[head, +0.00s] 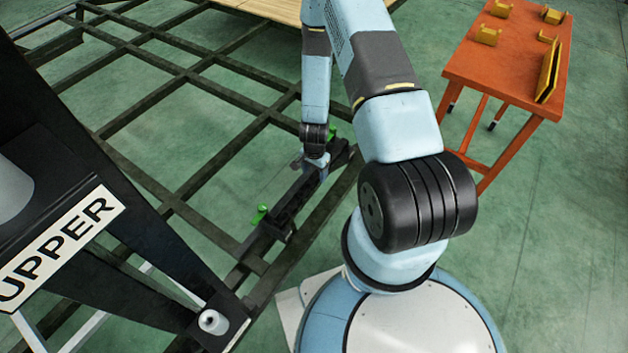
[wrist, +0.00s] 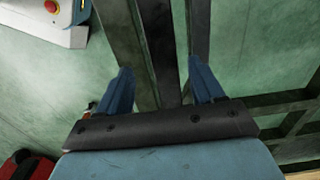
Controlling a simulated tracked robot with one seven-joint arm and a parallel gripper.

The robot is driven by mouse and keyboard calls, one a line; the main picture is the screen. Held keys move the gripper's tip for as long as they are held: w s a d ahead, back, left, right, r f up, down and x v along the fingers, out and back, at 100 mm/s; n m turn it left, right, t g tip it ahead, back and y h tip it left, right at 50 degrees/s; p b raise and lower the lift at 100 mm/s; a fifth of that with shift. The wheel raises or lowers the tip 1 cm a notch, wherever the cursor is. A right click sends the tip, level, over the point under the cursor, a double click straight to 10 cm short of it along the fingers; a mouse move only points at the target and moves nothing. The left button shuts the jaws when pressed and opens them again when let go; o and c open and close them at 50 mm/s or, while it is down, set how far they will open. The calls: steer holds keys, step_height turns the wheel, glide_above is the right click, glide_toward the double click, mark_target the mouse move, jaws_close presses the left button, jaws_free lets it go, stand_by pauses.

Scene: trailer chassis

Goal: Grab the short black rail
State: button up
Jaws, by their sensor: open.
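A short black rail (head: 291,204) lies along a dark beam of the trailer chassis (head: 187,75) in the head view, with a green piece near each end. My gripper (head: 317,172) is over the rail's upper part, pointing down; the arm's end hides its tips there. In the wrist view my gripper (wrist: 160,77) is open, with two blue fingers spread apart. A dark bar (wrist: 155,45) runs between the fingers, with another dark bar close to its right. I cannot tell which of these is the rail, nor whether the fingers touch it.
An orange table (head: 505,60) with several yellow parts stands at the upper right. A black frame with an UPPER sign (head: 62,247) rises at the left. Wooden planks (head: 265,8) lie on the chassis at the top. Green floor shows between the beams.

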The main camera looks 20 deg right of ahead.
mark_target(315, 177)
steer(key=f, duration=0.3)
steer(key=shift+w+d+f, duration=0.15)
steer(key=shift+w, duration=0.25)
steer(key=shift+f, duration=0.75)
steer(key=shift+c, duration=0.3)
jaws_close()
